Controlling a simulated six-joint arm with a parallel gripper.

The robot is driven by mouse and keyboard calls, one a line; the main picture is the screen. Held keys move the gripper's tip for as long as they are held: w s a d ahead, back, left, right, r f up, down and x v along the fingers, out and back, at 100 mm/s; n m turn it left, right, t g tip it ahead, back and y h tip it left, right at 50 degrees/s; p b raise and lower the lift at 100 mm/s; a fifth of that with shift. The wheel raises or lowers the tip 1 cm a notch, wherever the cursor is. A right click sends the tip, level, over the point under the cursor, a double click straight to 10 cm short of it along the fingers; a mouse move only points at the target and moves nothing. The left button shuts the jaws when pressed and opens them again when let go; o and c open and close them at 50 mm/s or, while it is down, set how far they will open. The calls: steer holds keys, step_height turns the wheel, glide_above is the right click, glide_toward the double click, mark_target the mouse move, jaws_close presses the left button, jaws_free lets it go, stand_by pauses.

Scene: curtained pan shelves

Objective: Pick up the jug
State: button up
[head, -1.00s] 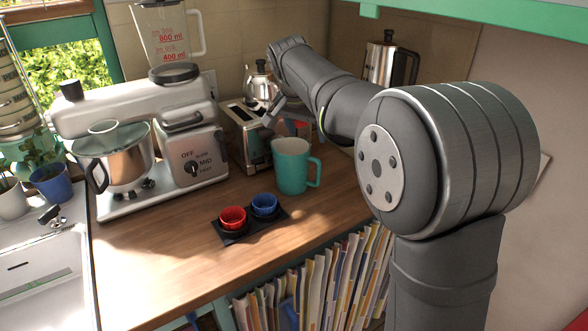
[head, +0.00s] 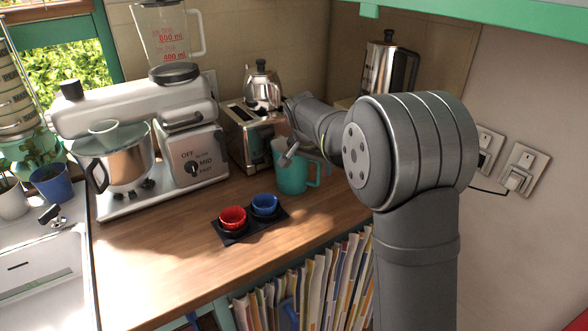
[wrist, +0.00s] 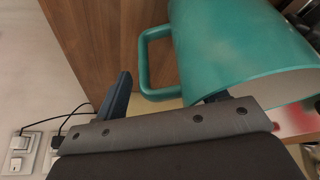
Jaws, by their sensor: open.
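The teal jug (head: 291,183) stands upright on the wooden counter in the head view, its handle to the right. My gripper (head: 303,153) is at the jug's upper part and hides some of its rim. In the wrist view the jug (wrist: 232,48) fills the upper right, with its handle (wrist: 144,62) to the left. My open gripper (wrist: 170,90) has one finger left of the handle and the other in front of the jug's body near the rim. The lower end of the handle shows between the fingers. I cannot tell whether either finger touches the jug.
A toaster (head: 238,135) stands close behind the jug, with a metal kettle (head: 263,88) behind it. A stand mixer (head: 140,110) is left.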

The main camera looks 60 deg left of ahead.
jaws_close()
stand_by(0.3)
steer(key=shift+r, duration=0.2)
steer(key=shift+r, duration=0.6)
steer(key=r, duration=0.3)
steer(key=shift+w+d, duration=0.15)
steer(key=shift+w, duration=0.05)
steer(key=w+d+r, duration=0.6)
steer(key=d+r, duration=0.3)
steer(key=r, duration=0.3)
steer(key=shift+d+r, duration=0.25)
